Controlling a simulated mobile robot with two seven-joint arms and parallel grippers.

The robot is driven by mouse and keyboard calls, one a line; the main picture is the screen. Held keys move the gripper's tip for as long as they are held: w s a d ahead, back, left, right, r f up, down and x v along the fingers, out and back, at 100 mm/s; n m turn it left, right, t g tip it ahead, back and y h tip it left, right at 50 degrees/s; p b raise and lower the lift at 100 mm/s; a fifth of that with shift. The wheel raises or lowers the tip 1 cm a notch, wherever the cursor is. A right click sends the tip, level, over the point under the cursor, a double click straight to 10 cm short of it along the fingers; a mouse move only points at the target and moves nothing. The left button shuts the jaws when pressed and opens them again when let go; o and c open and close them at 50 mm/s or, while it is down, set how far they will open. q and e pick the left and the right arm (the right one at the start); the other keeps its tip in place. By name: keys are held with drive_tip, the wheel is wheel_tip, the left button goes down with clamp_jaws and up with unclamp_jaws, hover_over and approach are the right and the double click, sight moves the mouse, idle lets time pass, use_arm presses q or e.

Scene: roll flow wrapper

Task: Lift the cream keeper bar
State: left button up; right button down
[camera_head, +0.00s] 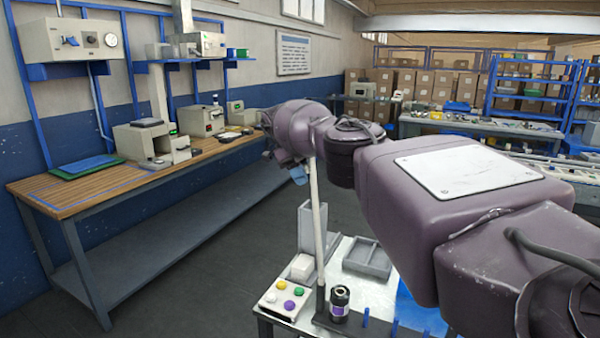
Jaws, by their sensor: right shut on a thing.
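The cream keeper bar (319,225) stands nearly upright, a long thin bar. Its lower end is at the dark base on the small table, beside a black-and-silver cylinder (340,300). Its upper end reaches my right gripper (299,174), which is shut on it. My right arm comes in from the right and hides part of the gripper and the bar's top. The exact contact between fingers and bar is hard to see. My left gripper is not in view.
The small table (345,252) holds a button box (284,299) with coloured buttons, a grey tray (367,260) and blue pegs (366,317). A long wooden workbench (90,187) with machines stands along the left wall. The floor between is clear.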

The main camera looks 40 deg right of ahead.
drive_tip(key=shift+a+f, duration=0.1)
drive_tip(key=shift+f, duration=0.05)
drive_tip(key=c, duration=0.8)
unclamp_jaws()
drive_tip(key=shift+w, duration=0.1)
drive_tip(key=shift+c, duration=0.2)
